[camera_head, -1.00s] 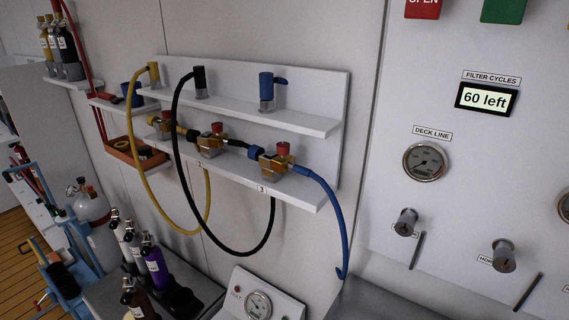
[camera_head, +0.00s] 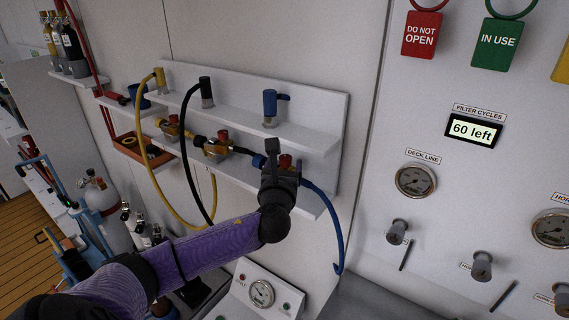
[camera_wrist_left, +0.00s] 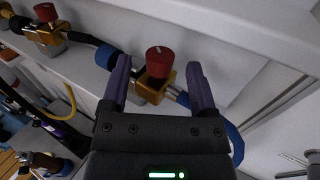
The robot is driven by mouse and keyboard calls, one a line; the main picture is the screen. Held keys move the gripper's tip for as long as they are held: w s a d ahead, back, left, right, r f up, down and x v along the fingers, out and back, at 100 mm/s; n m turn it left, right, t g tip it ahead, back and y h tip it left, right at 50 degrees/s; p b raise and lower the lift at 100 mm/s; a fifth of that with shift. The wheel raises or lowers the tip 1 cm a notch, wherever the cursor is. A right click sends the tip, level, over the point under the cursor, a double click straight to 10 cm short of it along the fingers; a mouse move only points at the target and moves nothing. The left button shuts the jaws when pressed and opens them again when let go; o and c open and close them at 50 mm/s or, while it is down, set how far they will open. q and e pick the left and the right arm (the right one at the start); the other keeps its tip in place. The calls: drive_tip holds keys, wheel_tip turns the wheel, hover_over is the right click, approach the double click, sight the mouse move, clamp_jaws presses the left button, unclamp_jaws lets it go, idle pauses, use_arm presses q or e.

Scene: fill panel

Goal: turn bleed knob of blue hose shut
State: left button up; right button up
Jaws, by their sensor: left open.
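The blue hose (camera_head: 333,225) hangs from the brass valve block at the right end of the lower shelf. Its red bleed knob (camera_head: 285,161) shows just past my left gripper (camera_head: 277,155), which covers most of the block in the head view. In the left wrist view the red knob (camera_wrist_left: 159,61) sits on top of the brass block (camera_wrist_left: 153,88), between the two purple fingers of my open left gripper (camera_wrist_left: 158,80). The fingers appear apart from the knob, with space on both sides. My right gripper is not in view.
Two more brass blocks with red knobs sit left on the same shelf, joined to the yellow hose (camera_head: 158,118) and black hose (camera_head: 186,140). The upper shelf (camera_head: 232,109) overhangs them. A gauge panel (camera_head: 375,130) stands to the right.

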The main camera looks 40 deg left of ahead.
use_arm(q)
drive_tip(key=shift+w+a, duration=0.35)
drive_tip(key=shift+w, duration=0.2)
clamp_jaws()
